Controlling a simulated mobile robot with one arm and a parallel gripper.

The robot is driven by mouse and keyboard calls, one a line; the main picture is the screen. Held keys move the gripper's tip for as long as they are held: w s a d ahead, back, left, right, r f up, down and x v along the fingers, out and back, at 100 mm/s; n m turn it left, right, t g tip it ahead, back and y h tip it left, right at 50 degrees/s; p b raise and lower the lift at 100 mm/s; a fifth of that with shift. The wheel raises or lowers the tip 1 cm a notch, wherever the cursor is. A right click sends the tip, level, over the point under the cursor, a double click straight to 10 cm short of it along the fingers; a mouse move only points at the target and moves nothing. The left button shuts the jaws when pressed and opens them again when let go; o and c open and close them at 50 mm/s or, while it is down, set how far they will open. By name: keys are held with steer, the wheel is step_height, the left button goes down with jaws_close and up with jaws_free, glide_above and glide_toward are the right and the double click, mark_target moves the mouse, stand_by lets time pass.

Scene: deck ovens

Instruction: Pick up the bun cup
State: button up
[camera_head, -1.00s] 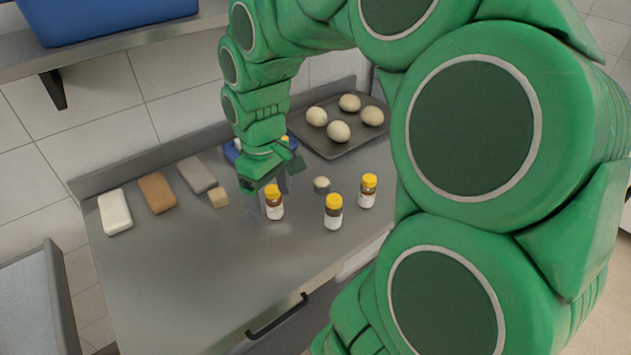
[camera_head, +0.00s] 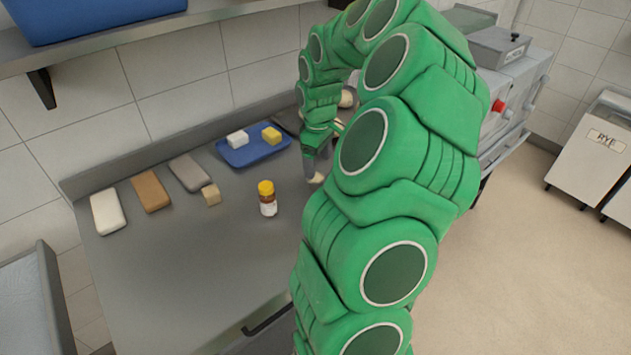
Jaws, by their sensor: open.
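What I take to be the bun cup (camera_head: 317,179), a small grey cup with a cream top, stands on the steel worktop right of the yellow-capped bottle. Only part of it shows at the left edge of my green arm. My gripper (camera_head: 312,166) is open, pointing down at the cup. One grey finger shows close against the cup in this view. The other finger is hidden, so I cannot tell whether the jaws straddle the cup or touch it.
A yellow-capped bottle (camera_head: 267,199) stands left of the cup. A blue tray (camera_head: 254,154) with a white and a yellow block lies behind. Several bars, such as the white one (camera_head: 108,212), lie at the left. My arm mostly hides the baking tray of buns. The front-left worktop is clear.

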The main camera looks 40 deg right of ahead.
mark_target(317, 178)
step_height(317, 178, down, 2)
steer(key=shift+f, duration=0.2)
steer(key=shift+w+f, duration=0.2)
steer(key=shift+f, duration=0.35)
steer(key=shift+w+d+f, duration=0.1)
steer(key=shift+w+f, duration=0.15)
steer(key=shift+f, duration=0.85)
steer(key=shift+w+d+f, duration=0.1)
steer(key=shift+w+f, duration=0.1)
steer(key=shift+f, duration=0.85)
steer(key=shift+c, duration=0.3)
steer(key=c, duration=1)
steer(key=shift+c, duration=0.3)
steer(key=shift+r, duration=0.2)
